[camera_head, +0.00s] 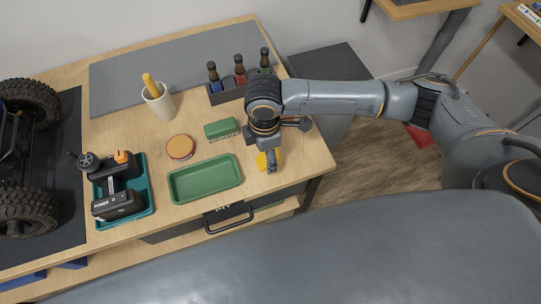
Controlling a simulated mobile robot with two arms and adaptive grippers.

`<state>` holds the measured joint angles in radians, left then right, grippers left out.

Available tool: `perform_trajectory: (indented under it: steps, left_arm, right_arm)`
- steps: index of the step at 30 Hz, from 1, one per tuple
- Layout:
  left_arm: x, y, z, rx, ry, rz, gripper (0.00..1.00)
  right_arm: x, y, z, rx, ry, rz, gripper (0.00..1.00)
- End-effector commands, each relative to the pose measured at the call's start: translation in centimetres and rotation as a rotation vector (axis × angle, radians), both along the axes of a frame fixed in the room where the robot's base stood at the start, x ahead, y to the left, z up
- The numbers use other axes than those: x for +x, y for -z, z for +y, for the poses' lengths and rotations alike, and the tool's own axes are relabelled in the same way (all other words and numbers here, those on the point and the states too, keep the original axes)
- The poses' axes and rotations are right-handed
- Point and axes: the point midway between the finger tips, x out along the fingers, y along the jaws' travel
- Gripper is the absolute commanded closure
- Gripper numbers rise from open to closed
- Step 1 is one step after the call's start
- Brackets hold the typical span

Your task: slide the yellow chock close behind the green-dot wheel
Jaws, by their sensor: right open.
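A small yellow block, likely the chock (262,162), lies near the right front end of the wooden workbench. My right gripper (271,163) points down right at it, and its fingers partly cover it. The gripper is open; I cannot tell whether a finger touches the block. The crawler is cut off by the left edge, with a far wheel (32,99) and a near wheel (25,212) showing. I see no green dot on either wheel. My left gripper is out of view.
A green tray (205,179), teal tray (152,203) with black devices, round orange-lidded tin (180,147), green brush (222,128), white cup (159,103) and bottle rack (238,88) stand between block and crawler. The crawler stands on a dark mat (73,160).

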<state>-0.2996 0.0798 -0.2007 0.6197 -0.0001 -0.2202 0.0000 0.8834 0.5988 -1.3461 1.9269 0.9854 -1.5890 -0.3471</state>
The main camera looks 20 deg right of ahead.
Motion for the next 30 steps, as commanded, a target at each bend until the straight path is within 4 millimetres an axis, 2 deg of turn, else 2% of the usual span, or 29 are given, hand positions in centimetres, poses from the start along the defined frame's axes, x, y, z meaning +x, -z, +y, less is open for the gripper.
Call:
perform_trajectory:
  steps: [5,12,14,21,22,30]
  left_arm:
    - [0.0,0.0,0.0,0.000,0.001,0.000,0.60]
    - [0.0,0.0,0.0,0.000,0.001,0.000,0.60]
    - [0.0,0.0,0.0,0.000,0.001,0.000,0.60]
    - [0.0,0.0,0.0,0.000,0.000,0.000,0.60]
    - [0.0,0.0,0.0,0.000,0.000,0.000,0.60]
    - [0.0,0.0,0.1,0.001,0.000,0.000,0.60]
  right_arm:
    - [-0.1,1.9,0.0,-0.001,-0.001,0.001,0.32]
    - [0.0,2.0,0.0,0.000,-0.001,-0.001,0.32]
    - [0.0,2.0,0.0,0.000,-0.001,-0.001,0.42]
    - [0.0,2.0,0.0,0.000,-0.001,-0.001,0.91]
    - [0.0,2.0,0.0,0.000,-0.001,-0.001,0.94]
    - [0.0,1.9,0.0,0.000,-0.001,-0.002,0.94]
